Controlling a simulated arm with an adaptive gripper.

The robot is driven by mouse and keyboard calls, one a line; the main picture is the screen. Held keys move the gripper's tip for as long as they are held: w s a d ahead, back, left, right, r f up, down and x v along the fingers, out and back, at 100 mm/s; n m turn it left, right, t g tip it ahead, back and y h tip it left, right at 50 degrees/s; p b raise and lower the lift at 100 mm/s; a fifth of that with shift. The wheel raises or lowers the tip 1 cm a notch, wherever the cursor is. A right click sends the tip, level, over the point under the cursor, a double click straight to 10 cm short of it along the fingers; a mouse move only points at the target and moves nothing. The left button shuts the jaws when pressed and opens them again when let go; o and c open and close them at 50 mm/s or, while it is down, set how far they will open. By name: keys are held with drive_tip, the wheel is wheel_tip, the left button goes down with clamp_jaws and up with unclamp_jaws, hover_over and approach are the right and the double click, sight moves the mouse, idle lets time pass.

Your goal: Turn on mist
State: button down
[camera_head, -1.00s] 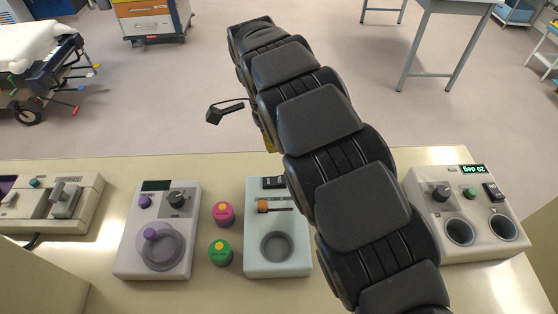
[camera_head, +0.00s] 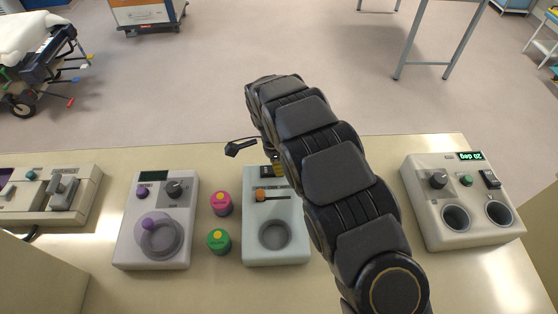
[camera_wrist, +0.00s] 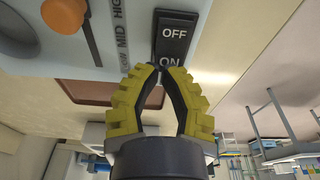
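A pale grey unit (camera_head: 252,251) with a round recess and an orange slider knob (camera_head: 261,196) stands in the middle of the counter in the head view. Its black rocker switch (camera_wrist: 173,35), marked OFF and ON, fills the top middle of the wrist view. The slider knob (camera_wrist: 65,14) shows there beside the words LOW, MID and HIGH. My gripper (camera_wrist: 160,69) has yellow ribbed fingers with their tips together. The tips are right at the ON end of the switch; I cannot tell whether they touch it. In the head view my gripper partly hides the switch.
A pink jar (camera_head: 221,203) and a green jar (camera_head: 219,241) stand left of the unit. A unit with a purple knob (camera_head: 126,250) is beyond them. A unit with a green display (camera_head: 472,232) stands at the right.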

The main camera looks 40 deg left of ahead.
drive_tip(key=shift+w+d+f+g+y, duration=0.15)
drive_tip(key=shift+f+g+y, duration=0.15)
drive_tip(key=shift+f, duration=0.05)
idle(0.3)
drive_tip(key=shift+r, duration=0.8)
wheel_tip(320, 180, up, 14)
drive_tip(key=w+d, duration=0.1)
drive_tip(key=shift+w+d, duration=0.2)
